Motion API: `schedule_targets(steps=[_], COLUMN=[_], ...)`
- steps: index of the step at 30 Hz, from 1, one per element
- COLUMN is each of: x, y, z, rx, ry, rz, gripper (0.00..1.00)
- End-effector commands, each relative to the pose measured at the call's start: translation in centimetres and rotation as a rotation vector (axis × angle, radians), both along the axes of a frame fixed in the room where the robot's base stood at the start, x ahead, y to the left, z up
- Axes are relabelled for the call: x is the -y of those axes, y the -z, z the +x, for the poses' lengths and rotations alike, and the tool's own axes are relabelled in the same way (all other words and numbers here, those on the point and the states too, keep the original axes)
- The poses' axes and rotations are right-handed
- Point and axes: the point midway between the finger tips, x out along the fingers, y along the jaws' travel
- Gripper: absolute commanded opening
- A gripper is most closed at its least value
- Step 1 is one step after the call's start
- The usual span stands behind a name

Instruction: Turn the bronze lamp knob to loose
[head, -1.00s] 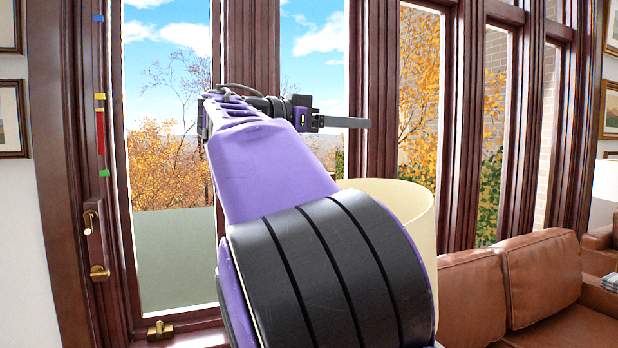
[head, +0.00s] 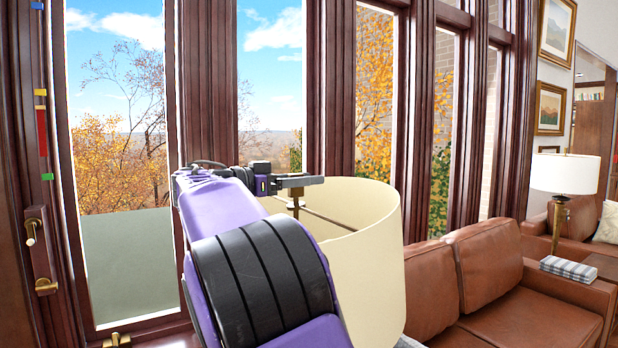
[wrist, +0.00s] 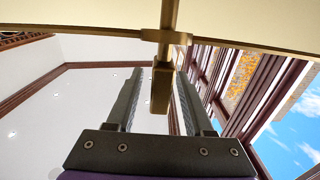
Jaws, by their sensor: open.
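A large cream lampshade (head: 372,265) stands in front of the windows, with a thin bar (head: 326,216) across its open top. In the wrist view the knob (wrist: 160,90) lies between the two dark fingers of my gripper (wrist: 158,78), with gaps on both sides. My gripper is open. Whether the knob touches a finger cannot be told. My arm hides the shade's left part.
Tall windows with dark wood frames (head: 208,80) stand behind. A brown leather sofa (head: 500,275) is at the right, with another lamp (head: 565,174) beyond it. Brass handles (head: 31,232) are on the left window frame.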

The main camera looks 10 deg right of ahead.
Motion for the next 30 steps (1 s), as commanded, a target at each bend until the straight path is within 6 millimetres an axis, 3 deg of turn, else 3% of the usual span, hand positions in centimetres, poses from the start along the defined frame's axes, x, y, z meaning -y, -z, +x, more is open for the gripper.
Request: schedule_targets(steps=[11,12,21,30], x=[1.04,1.04,1.03,1.02], y=[-0.01,-0.01,-0.02,0.06], z=[0.33,0.33,0.31,0.32], rx=[0.001,0.001,0.001,0.001], ry=[-0.001,-0.001,0.0,-0.004], rz=[0.0,0.0,0.0,0.001], gripper=[0.53,0.51,0.0,0.0])
